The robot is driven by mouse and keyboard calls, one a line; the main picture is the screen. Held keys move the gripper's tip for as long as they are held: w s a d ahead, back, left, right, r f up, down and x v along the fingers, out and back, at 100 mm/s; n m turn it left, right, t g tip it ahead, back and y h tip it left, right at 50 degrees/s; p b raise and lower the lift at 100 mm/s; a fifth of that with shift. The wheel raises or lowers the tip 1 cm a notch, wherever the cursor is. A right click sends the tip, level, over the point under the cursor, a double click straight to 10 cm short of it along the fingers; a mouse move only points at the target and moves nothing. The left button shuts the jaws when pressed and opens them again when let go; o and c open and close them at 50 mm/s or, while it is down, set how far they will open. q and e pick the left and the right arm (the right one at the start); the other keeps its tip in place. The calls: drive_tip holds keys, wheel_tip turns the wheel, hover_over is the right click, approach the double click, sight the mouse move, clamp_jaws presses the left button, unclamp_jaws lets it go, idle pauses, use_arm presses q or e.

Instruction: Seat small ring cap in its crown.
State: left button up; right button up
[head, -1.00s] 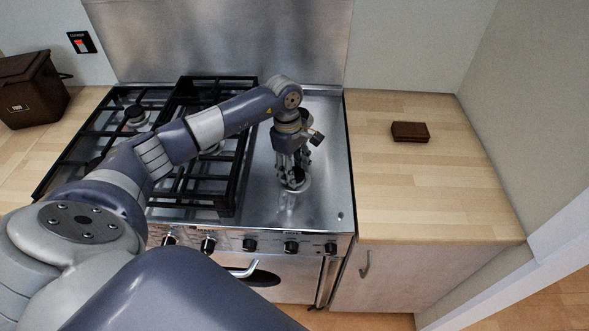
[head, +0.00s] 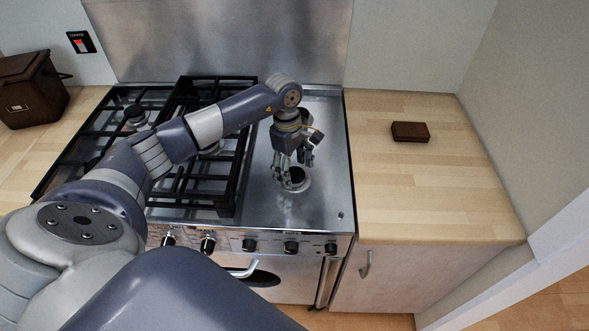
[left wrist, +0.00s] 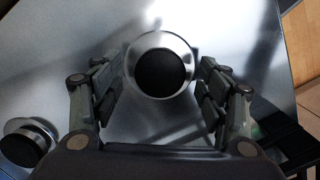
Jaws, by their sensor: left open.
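A round black cap (left wrist: 161,74) lies within the bright metal ring of a burner crown (left wrist: 160,40) in the left wrist view. The cap appears slightly toward the lower side of the ring; I cannot tell whether it sits flat. The head view also shows the cap, partly hidden by fingers, on the steel hob right of the grates. My left gripper (head: 292,171) is open, pointing down above this burner. Its fingers are on either side of the cap and apart from it. My right gripper is not in view.
Another burner with a black cap (left wrist: 24,147) shows at the lower left of the wrist view. Black grates (head: 235,185) cover the hob's left side. A brown box (head: 410,132) lies on the right worktop, otherwise clear. A dark bin (head: 32,90) stands at far left.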

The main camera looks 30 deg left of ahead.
use_arm(q)
wheel_tip(320, 180, up, 11)
drive_tip(key=a, duration=0.1)
drive_tip(key=shift+a+r, duration=0.15)
drive_tip(key=shift+a, duration=0.1)
